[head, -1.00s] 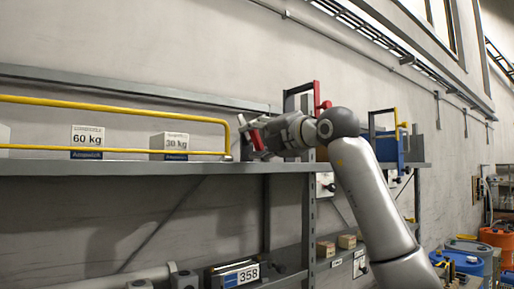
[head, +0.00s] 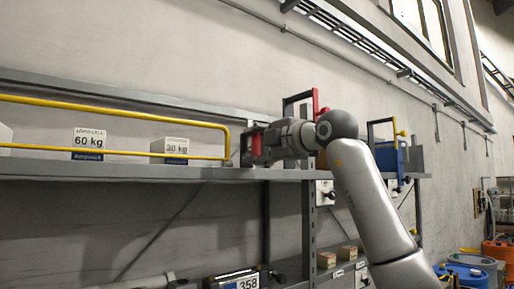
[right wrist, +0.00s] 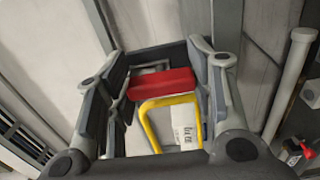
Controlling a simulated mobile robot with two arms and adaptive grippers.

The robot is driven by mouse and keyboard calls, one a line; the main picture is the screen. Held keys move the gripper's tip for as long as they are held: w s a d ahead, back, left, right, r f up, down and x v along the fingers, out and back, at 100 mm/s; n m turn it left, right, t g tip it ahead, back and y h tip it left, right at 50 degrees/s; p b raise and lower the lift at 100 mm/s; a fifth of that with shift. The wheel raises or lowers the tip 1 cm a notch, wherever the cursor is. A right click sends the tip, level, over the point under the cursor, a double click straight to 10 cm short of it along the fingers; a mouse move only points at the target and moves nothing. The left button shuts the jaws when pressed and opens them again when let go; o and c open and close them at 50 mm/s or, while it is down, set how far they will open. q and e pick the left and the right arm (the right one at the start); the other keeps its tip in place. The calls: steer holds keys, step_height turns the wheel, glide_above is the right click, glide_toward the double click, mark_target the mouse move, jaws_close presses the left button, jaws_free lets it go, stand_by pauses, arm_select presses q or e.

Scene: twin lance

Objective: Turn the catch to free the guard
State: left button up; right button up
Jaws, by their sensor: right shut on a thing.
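The red catch (head: 257,144) is upright at the right end of the yellow guard rail (head: 120,108), on the upper shelf. My right gripper (head: 250,144) reaches it from the right and is shut on it. In the right wrist view the red catch (right wrist: 162,84) lies between the two fingers of my right gripper (right wrist: 160,92). The yellow guard (right wrist: 150,125) shows just past it. The catch's mount is mostly hidden by the fingers. My left gripper is not in view.
White boxes marked 60 kg (head: 88,139) and 30 kg (head: 170,147) stand behind the guard on the grey shelf (head: 120,171). A second unit with a blue block (head: 388,157) is on the right of my arm. Blue and orange drums stand at the lower right.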

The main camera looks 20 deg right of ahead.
steer(key=o, duration=1)
steer(key=shift+d, duration=0.15)
steer(key=shift+o, duration=0.2)
steer(key=shift+s, duration=0.25)
steer(key=v, duration=1.1)
steer(key=shift+s+d, duration=0.15)
steer(key=shift+s, duration=0.1)
